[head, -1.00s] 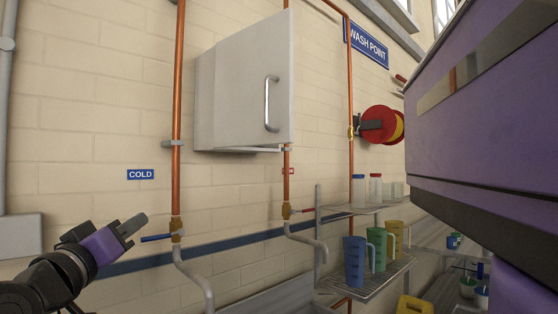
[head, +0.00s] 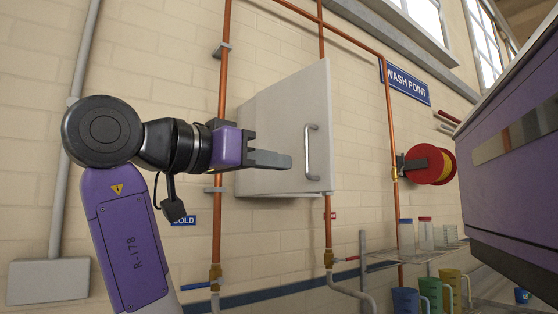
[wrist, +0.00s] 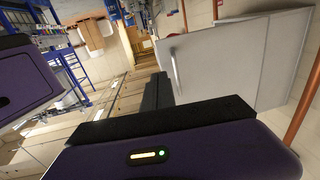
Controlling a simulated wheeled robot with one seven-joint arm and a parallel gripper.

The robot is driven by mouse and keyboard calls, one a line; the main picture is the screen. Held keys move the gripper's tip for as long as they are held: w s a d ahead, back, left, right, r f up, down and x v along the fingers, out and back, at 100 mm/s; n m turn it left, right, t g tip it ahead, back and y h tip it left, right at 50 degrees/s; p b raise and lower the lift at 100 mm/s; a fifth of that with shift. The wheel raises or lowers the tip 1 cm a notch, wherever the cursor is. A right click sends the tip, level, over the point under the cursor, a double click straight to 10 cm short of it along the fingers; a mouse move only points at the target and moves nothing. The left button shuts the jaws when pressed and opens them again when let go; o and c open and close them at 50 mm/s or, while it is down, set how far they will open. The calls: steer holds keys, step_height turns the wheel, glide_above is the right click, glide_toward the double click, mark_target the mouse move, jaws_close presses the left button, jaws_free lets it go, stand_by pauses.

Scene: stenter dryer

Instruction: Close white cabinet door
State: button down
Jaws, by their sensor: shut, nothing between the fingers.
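The white cabinet door (head: 290,130) hangs on the brick wall, with a vertical metal handle (head: 311,152) near its right edge. It looks ajar, its handle side standing out from the cabinet body; my arm hides part of its left side. In the wrist view the door (wrist: 215,60) and its handle (wrist: 174,66) show beyond my fingers. My gripper (head: 284,160) is shut and empty, pointing right in front of the door, left of the handle. I cannot tell whether it touches the door.
A copper pipe (head: 223,100) runs up the wall left of the cabinet, another (head: 391,140) right of it. A red hose reel (head: 425,165) and a purple machine (head: 515,190) stand to the right. Jugs (head: 430,293) and jars (head: 425,232) sit on shelves below.

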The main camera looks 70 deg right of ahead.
mark_target(329, 169)
steer(key=p+x, duration=0.2)
steer(key=x, duration=0.9)
steer(key=shift+d+p, duration=0.15)
steer(key=shift+p, duration=0.2)
steer(key=shift+s+d, duration=0.1)
